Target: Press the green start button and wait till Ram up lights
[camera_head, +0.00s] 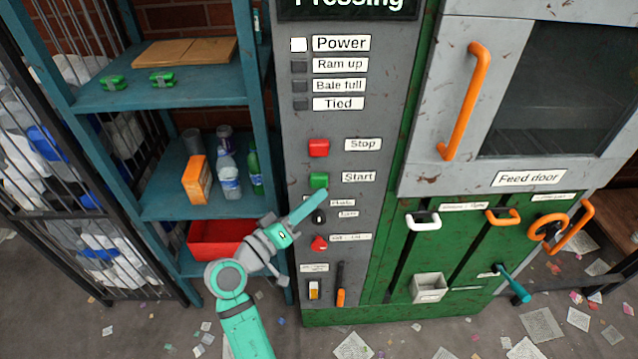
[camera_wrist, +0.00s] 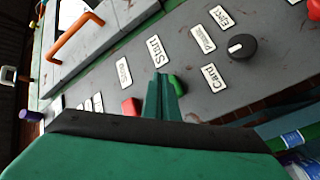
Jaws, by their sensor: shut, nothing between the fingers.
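The green start button (camera_head: 319,180) is on the grey control panel (camera_head: 345,125), left of its Start label. My gripper (camera_head: 324,193) is shut and empty, its tip at the lower edge of the button. In the wrist view the shut fingers (camera_wrist: 163,84) partly cover the green button (camera_wrist: 177,84). I cannot tell whether they touch it. The Ram up lamp (camera_head: 299,66) is dark. The Power lamp (camera_head: 299,45) is lit white. The Bale full lamp (camera_head: 300,87) and Tied lamp (camera_head: 300,104) are dark. The display (camera_head: 348,8) above reads "Pressing".
The red stop button (camera_head: 318,148) sits just above the start button. A black knob (camera_head: 319,217) and another red button (camera_head: 319,243) are below. A teal shelf (camera_head: 160,95) stands left of the panel. The shut feed door (camera_head: 555,90) with an orange handle (camera_head: 465,100) is right.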

